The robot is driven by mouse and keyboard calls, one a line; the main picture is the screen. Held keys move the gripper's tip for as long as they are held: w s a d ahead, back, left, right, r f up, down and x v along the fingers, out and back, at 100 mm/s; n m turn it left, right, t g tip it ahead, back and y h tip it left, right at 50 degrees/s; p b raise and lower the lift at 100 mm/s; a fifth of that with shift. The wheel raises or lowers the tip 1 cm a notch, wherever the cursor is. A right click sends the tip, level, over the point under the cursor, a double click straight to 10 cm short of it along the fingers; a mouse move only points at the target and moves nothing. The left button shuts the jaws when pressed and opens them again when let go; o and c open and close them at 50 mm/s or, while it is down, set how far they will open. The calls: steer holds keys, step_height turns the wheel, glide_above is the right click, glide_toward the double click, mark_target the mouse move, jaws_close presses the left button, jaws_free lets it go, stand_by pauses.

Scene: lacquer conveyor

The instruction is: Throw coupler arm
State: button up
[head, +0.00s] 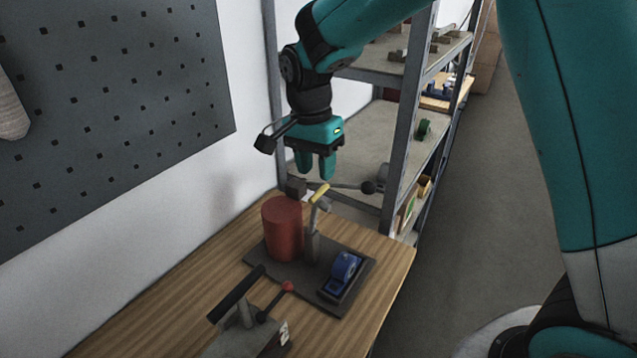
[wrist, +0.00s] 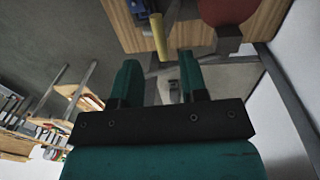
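My gripper (head: 316,170) hangs pointing down above the far end of the wooden bench, its two teal fingers apart with nothing between them. In the wrist view the open fingers (wrist: 158,65) frame a gap. Just below in the head view is a grey upright lever with a yellow handle (head: 319,192), which also shows past the fingertips in the wrist view (wrist: 159,36). Close to it, a grey rod with a dark ball end (head: 368,187) reaches right from a dark block (head: 296,187). I cannot tell for certain which is the coupler arm.
A red cylinder (head: 282,230) stands left of the lever on a dark plate (head: 262,258). A blue part (head: 343,270) lies at the plate's right. A fixture with a black bar and red-knobbed lever (head: 288,287) stands nearer. Metal shelving (head: 400,130) rises behind; the wall is left.

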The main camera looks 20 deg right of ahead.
mark_target(318, 191)
steer(key=shift+s+d+f+p, duration=0.1)
steer(key=shift+f+p, duration=0.15)
steer(key=shift+f, duration=1.1)
steer(key=shift+s+d+f+p, duration=0.1)
steer(key=shift+f+p, duration=0.1)
steer(key=shift+f, duration=1.15)
steer(key=shift+a, duration=0.1)
jaws_close()
